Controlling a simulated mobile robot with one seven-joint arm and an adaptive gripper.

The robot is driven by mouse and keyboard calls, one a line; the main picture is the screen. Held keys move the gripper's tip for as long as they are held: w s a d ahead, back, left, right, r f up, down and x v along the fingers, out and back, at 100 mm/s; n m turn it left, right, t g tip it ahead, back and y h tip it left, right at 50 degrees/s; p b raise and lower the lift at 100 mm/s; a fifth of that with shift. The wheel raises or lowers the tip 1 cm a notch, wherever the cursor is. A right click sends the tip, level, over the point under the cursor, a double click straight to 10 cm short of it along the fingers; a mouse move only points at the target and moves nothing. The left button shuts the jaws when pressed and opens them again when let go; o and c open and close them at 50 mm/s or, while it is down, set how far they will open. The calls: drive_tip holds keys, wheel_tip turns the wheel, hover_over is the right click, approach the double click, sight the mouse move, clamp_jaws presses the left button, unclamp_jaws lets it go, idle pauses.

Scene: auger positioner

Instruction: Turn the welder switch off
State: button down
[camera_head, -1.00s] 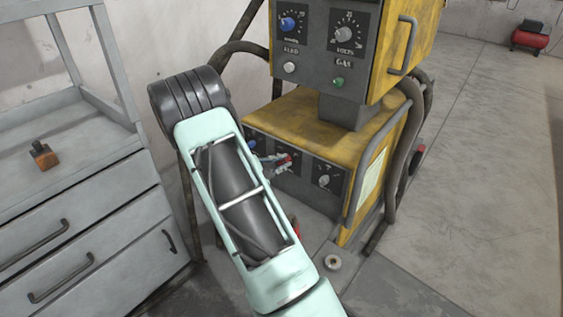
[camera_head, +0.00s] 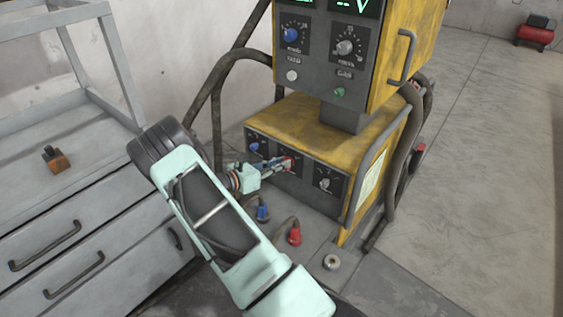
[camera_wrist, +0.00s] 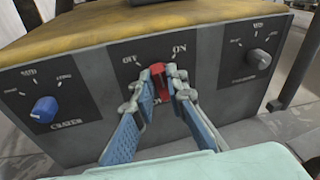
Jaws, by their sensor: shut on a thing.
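The welder's lower yellow unit (camera_head: 300,125) has a dark front panel. A red switch (camera_wrist: 158,70) sits mid-panel under the labels OFF, on its left, and ON, on its right. Its handle stands near upright between the two labels; which setting it is in I cannot tell. My gripper (camera_wrist: 163,92), with blue-padded fingers, is shut on the switch, one finger on each side. In the head view my gripper (camera_head: 276,166) reaches the panel from the left.
A blue crater knob (camera_wrist: 45,109) is left of the switch and a grey knob (camera_wrist: 259,59) right. The upper unit (camera_head: 345,60) overhangs, its displays lit green. Blue (camera_head: 263,213) and red (camera_head: 295,236) cable plugs stand below. A grey drawer cabinet (camera_head: 90,225) is at left.

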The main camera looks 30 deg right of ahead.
drive_tip(key=shift+w+a+f+n+g+h+b, duration=0.15)
drive_tip(key=shift+n+h, duration=0.2)
drive_tip(key=shift+n, duration=0.7)
drive_tip(key=shift+w+d+f+n+g+h+b, duration=0.1)
drive_tip(key=shift+n+h, duration=0.2)
drive_tip(key=shift+n, duration=0.8)
drive_tip(key=shift+w+a+f+n+g+h+b, duration=0.15)
drive_tip(key=shift+n+h, duration=0.2)
drive_tip(key=shift+n, duration=0.7)
drive_tip(key=shift+d, duration=0.1)
drive_tip(key=c, duration=1.9)
unclamp_jaws()
drive_tip(key=shift+r, duration=0.1)
drive_tip(key=shift+c, duration=0.2)
drive_tip(key=a, duration=1.2)
drive_tip(key=shift+s, duration=0.4)
